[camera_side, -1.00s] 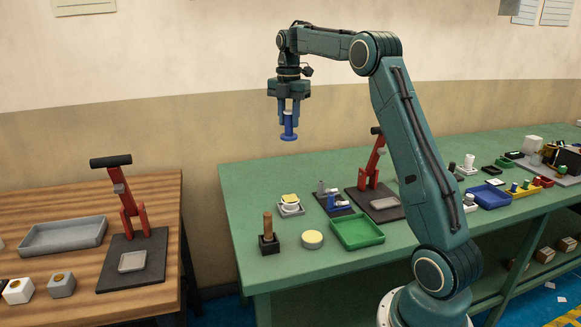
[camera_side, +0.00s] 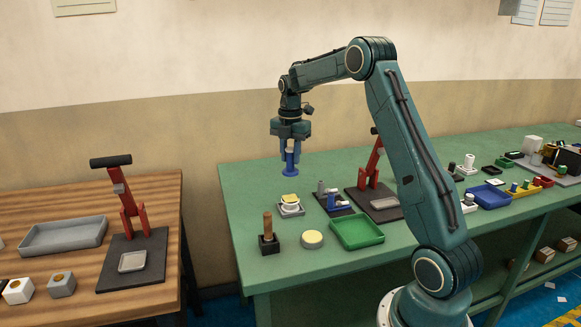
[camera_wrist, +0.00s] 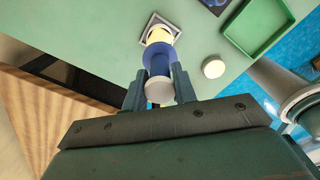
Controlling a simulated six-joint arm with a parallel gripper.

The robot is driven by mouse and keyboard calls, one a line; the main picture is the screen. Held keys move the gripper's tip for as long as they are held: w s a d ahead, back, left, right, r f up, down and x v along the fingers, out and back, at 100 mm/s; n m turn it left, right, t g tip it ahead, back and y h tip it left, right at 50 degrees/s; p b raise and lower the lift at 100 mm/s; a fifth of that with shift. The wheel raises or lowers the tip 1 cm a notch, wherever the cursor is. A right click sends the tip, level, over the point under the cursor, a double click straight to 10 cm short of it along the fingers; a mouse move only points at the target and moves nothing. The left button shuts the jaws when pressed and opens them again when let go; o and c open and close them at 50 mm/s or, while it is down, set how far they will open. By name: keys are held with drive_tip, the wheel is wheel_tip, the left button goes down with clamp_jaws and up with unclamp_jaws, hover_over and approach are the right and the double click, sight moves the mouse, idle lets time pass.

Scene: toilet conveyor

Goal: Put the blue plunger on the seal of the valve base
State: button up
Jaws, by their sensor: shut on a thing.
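My gripper (camera_side: 290,150) is shut on the blue plunger (camera_side: 290,168), which hangs upright with its wide blue disc at the bottom. The plunger is above the green bench, over the valve base (camera_side: 291,209), with a clear gap between them. The valve base is a grey square holder with a pale yellow seal (camera_side: 290,198) on top. In the wrist view the plunger (camera_wrist: 158,62) is between the fingers (camera_wrist: 159,88), its pale top facing the camera. It hides part of the yellow seal (camera_wrist: 158,36) and of the base (camera_wrist: 147,25).
A wooden-handled tool (camera_side: 268,232) in a black block and a round cream pad (camera_side: 312,239) stand in front of the base. A green tray (camera_side: 357,232), a dark fixture with blue and grey parts (camera_side: 334,202), and a red-handled press (camera_side: 374,165) stand to the right.

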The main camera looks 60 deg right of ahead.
sight(291, 170)
drive_tip(key=shift+f, duration=2.15)
drive_tip(key=shift+f, duration=0.1)
drive_tip(key=shift+f, duration=2.05)
drive_tip(key=o, duration=1)
drive_tip(key=shift+f, duration=0.15)
wheel_tip(291, 170, up, 12)
drive_tip(key=shift+r, duration=0.2)
